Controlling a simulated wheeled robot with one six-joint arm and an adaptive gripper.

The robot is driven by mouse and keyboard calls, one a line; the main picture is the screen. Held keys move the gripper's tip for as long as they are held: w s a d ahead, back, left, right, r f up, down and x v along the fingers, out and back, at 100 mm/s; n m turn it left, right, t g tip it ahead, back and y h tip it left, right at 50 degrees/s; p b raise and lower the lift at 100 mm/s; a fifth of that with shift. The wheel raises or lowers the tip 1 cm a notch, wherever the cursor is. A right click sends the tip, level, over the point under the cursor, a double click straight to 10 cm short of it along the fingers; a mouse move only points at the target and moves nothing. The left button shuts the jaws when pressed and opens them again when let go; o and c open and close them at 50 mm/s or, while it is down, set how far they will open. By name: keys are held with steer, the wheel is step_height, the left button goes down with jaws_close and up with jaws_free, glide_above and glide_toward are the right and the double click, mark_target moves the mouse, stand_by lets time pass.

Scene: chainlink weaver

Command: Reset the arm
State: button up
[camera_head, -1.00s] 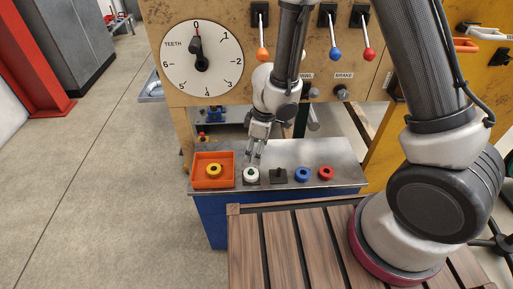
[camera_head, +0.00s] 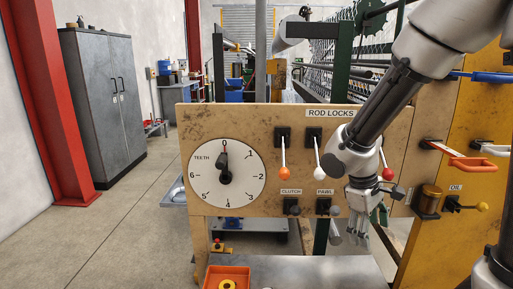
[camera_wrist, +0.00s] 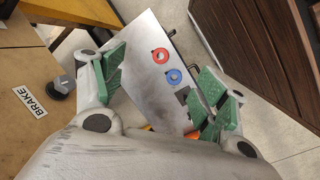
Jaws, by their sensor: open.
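My gripper (camera_head: 358,236) hangs fingers down in front of the control panel (camera_head: 240,118), right of the PAWL knob (camera_head: 323,206) and above the metal bench top (camera_head: 310,268). In the wrist view my gripper (camera_wrist: 165,78) is open, with its green-padded fingers wide apart and nothing between them. My arm comes in from the upper right and covers part of the panel.
The panel carries a TEETH dial (camera_head: 225,177) pointing at 0 and levers with orange (camera_head: 285,173), white (camera_head: 320,173) and red tips. An orange tray (camera_head: 228,272) with a yellow ring sits on the bench. The BRAKE knob (camera_wrist: 60,88) is beside a finger. Floor at left is clear.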

steer(key=s+d+r+m+t+y, duration=0.1)
steer(key=s+d+r+m+t, duration=0.1)
steer(key=s+r, duration=0.4)
steer(key=s+d+r+m+t+y, duration=0.2)
steer(key=s+d+r+m, duration=0.3)
steer(key=r, duration=0.5)
steer(key=shift+s+d+r+t, duration=0.15)
steer(key=shift+s+d+t, duration=0.2)
steer(key=shift+d, duration=0.15)
stand_by(0.3)
